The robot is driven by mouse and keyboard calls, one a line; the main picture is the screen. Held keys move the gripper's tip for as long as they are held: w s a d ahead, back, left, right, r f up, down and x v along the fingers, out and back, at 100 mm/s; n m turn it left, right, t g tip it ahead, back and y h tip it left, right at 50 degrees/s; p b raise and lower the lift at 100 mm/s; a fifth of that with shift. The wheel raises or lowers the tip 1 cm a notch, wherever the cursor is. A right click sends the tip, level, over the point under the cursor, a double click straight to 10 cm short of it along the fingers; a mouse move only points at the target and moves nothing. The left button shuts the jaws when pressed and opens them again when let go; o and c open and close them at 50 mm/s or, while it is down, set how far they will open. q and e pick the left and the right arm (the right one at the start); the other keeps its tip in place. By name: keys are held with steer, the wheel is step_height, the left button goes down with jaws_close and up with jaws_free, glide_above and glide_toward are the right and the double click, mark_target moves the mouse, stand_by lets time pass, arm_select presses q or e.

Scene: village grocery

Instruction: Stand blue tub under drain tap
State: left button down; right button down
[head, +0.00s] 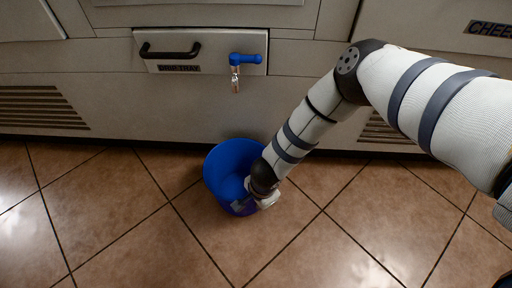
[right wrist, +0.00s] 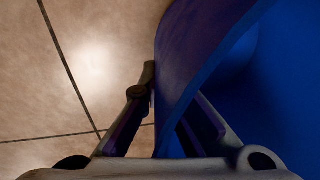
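The blue tub (head: 221,164) is an open round bucket in front of the counter base, low over or on the tiled floor; I cannot tell whether its bottom touches the tiles. The drain tap (head: 236,75), with a blue handle and metal spout, sticks out of the counter front above and behind the tub. My right gripper (head: 250,202) is at the tub's near right side. In the right wrist view, the tub wall (right wrist: 190,55) passes between its fingers (right wrist: 168,100), which close on it from both sides. My left gripper is not in view.
A drip tray drawer (head: 160,66) with a black handle (head: 170,50) is left of the tap. The counter base (head: 140,112) has vent grilles (head: 40,107) and rises behind the tub. The tiled floor (head: 120,215) is clear to the left and in front.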

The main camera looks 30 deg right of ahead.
steer(key=shift+f, duration=0.9)
steer(key=shift+r, duration=0.2)
steer(key=c, duration=2.2)
jaws_free()
steer(key=shift+f, duration=0.2)
steer(key=shift+c, duration=0.2)
steer(key=o, duration=0.4)
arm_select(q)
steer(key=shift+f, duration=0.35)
arm_select(e)
steer(key=shift+o, duration=0.2)
